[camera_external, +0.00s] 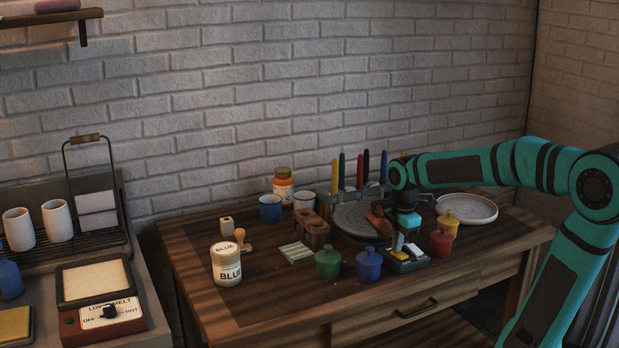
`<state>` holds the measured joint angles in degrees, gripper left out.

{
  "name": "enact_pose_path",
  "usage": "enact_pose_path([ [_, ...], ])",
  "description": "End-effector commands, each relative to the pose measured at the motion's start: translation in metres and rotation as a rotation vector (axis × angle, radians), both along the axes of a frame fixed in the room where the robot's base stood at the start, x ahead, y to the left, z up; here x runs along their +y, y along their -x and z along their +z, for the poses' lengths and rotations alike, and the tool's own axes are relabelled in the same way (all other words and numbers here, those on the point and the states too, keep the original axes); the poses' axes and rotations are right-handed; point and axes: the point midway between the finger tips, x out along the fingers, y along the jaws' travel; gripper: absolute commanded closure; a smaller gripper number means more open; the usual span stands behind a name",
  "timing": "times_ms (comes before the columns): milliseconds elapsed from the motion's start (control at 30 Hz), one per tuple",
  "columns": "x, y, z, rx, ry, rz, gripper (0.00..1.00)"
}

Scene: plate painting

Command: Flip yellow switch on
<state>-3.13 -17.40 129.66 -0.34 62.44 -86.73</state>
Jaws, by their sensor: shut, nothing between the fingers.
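A small dark switch box (407,258) sits near the front of the wooden table, right of the blue lidded pot. A yellow switch (398,242) stands up on its left part, and a pale piece is beside it. Whether the yellow switch is on or off is too small to tell. My gripper (402,228) points down just above and behind the box, close to the yellow switch. It is shut and empty. I cannot tell whether it touches the switch. The fingertips are small and partly lost against the dark parts.
Green (328,264), blue (369,265), red (441,243) and yellow (448,224) lidded pots surround the box. A grey turntable (352,218) and a brown piece (378,221) are behind it. A white plate (467,209) lies right. A BLUE jar (226,263) stands left.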

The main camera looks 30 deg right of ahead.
Motion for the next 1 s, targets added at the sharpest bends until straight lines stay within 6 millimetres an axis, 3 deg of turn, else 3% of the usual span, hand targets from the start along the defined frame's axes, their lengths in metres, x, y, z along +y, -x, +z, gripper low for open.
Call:
enact_pose_path([
  [1000,0.0,0.016,0.005,0.001,0.0,0.0,1.0],
])
